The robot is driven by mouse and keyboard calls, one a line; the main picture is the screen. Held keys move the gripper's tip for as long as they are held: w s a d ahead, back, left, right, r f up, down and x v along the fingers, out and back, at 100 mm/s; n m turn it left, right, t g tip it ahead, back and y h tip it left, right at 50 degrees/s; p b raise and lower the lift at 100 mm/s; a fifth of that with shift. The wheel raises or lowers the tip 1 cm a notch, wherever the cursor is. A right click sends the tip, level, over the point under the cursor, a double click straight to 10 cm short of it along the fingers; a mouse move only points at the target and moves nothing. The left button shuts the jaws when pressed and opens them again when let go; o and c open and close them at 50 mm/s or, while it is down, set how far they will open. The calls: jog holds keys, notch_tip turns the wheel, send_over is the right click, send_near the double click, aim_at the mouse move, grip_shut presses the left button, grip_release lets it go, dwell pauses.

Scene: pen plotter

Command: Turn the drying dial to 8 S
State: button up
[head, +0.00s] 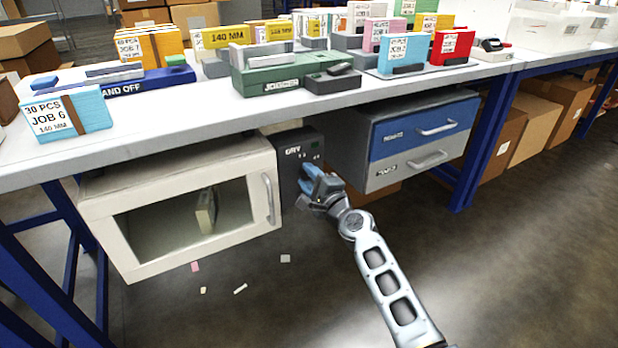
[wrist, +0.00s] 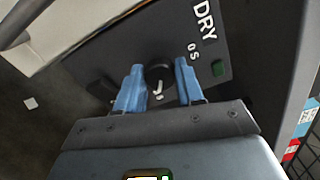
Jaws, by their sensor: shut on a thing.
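The dark drying panel (head: 290,172) marked DRY sits under the bench, right of the white-framed cabinet. The drying dial (wrist: 158,74) is a round black knob on that panel, with a small white mark on its lower side. My gripper (wrist: 159,68) has its two blue fingers on either side of the dial, shut on it. Text beside DRY reads 0 S in the wrist view. In the head view my gripper (head: 318,182) is at the panel's lower right and hides the dial.
A green square button (wrist: 218,68) is on the panel near the right finger. The white cabinet (head: 180,168) with a window and handle stands to the left. Blue and grey drawers (head: 415,135) are to the right. Scraps lie on the floor.

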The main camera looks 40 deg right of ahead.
jog(key=shift+f, duration=0.1)
jog(key=o, duration=1)
jog(key=shift+o, duration=0.2)
jog(key=shift+s, duration=0.1)
jog(key=v, duration=0.7)
jog(key=shift+s+p, duration=0.35)
jog(key=shift+a, duration=0.1)
